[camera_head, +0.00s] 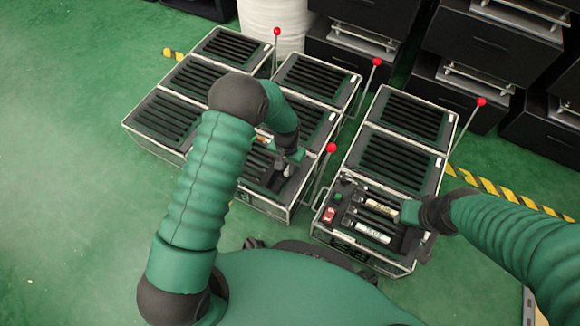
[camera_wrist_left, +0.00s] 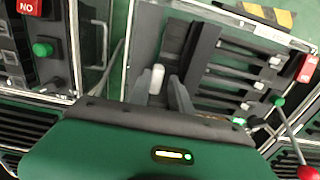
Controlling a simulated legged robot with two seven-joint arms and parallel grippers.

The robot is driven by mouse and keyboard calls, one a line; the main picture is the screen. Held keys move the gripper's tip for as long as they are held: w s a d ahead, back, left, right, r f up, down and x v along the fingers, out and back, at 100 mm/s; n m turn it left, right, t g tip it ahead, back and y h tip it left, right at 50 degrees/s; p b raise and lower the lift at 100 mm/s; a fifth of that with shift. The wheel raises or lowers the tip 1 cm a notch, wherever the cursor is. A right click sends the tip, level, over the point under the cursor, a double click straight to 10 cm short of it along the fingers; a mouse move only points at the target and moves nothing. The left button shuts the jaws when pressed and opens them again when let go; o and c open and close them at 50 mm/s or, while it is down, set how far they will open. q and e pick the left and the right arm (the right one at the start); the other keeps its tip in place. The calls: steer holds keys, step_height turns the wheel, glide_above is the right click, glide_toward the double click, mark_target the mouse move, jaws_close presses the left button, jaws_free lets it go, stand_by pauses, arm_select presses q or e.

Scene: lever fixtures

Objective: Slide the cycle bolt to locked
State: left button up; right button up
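My left gripper (camera_head: 290,155) is over the near end of the middle fixture (camera_head: 290,214). No readable label names the cycle bolt. My right gripper (camera_head: 410,212) is at the right edge of the right fixture's panel, beside white labelled cylinders (camera_head: 372,232); its fingers are too small to judge.
Red-knobbed levers (camera_head: 331,148) rise beside the fixtures, one close to my left gripper. The right fixture panel has a red tag (camera_head: 329,214) and a green button (camera_head: 338,197). Black cabinets (camera_head: 480,45) stand behind. Green floor (camera_head: 70,130) at left is clear.

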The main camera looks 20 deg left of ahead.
arm_select(q)
steer(key=shift+o, duration=1.2)
steer(key=shift+r, duration=0.15)
step_height(320, 180, up, 16)
steer(key=p, duration=0.9)
steer(key=shift+r, duration=0.25)
